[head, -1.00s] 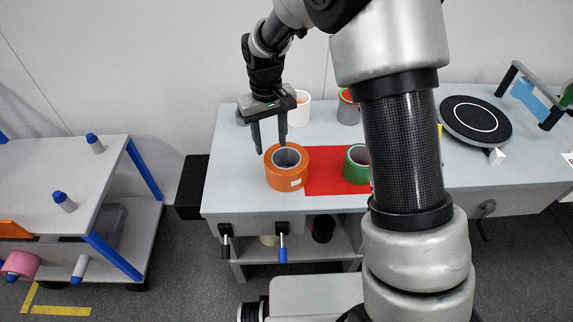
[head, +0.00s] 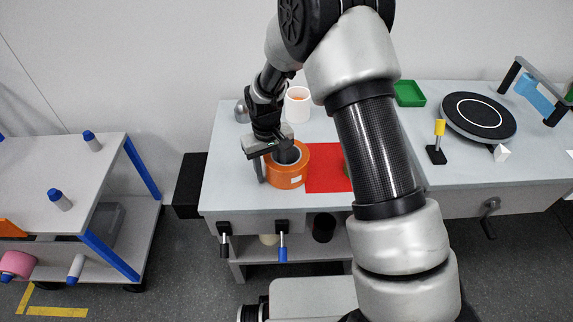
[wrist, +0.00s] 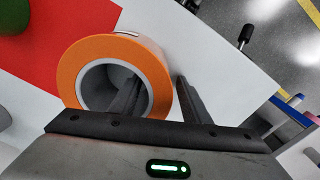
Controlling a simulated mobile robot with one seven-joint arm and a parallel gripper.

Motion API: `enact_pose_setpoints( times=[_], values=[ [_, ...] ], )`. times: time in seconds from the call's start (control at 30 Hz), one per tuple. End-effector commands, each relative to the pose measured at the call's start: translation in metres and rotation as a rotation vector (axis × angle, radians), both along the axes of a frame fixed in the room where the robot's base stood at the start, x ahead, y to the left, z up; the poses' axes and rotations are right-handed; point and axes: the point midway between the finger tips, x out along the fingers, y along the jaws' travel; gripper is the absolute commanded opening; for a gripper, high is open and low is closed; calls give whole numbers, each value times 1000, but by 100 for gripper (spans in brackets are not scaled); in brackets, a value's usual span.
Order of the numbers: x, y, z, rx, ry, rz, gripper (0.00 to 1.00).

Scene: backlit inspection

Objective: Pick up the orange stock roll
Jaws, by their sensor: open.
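The orange stock roll (head: 288,177) stands on its flat end on the table, at the left edge of a red mat (head: 329,168), with a grey core opening facing up. It also shows in the wrist view (wrist: 155,72). My gripper (head: 274,172) is open and low at the roll. One finger is at the core opening and the other is outside the roll's left side in the head view. The roll's wall lies between the fingers. I cannot tell whether either finger touches it.
A white cup (head: 297,107) stands behind my gripper. A green tray (head: 409,93), a yellow-topped post (head: 438,140) and a black turntable (head: 478,117) are to the right. My arm hides part of the table. A cart (head: 60,180) stands at the left.

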Motion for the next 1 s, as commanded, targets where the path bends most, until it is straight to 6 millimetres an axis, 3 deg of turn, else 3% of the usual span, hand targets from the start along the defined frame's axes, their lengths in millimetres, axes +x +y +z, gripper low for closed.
enact_pose_setpoints(
  times=[0.17, 0.43, 1.0],
  values=[
    [0, 0, 0, 0, -1, 0, 43],
    [0, 0, 0, 0, -1, 0, 1],
    [0, 0, 0, 0, -1, 0, 0]
  ],
)
